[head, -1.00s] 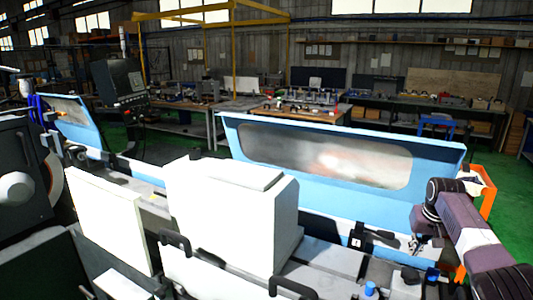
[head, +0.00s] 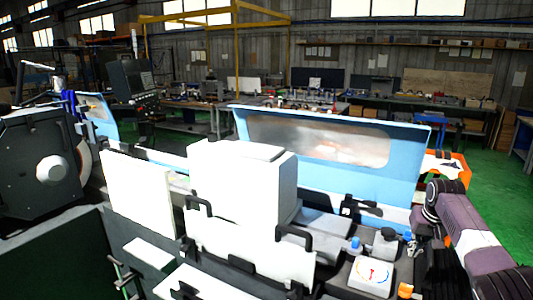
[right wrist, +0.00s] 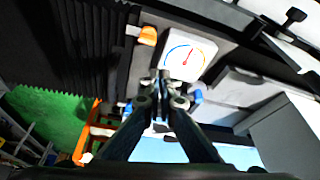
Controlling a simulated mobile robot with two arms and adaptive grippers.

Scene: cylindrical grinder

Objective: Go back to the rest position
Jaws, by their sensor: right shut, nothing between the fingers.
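My right arm comes in from the lower right of the head view, in purple and black. My right gripper (head: 412,247) hangs below its wrist, small and hard to make out, at the right end of the machine. In the right wrist view the gripper (right wrist: 160,88) has its fingers together with nothing between them. A white dial box (right wrist: 188,52) lies beyond the fingertips; it also shows in the head view (head: 372,274). I cannot tell how far apart they are. My left gripper is in neither view.
The grinder's blue guard (head: 400,180) with a window stands behind the white block (head: 235,190). Blue and orange knobs, the orange one (head: 405,290), sit near the dial box. An orange frame (head: 460,172) is behind my right wrist. Green floor (head: 500,195) is open at the right.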

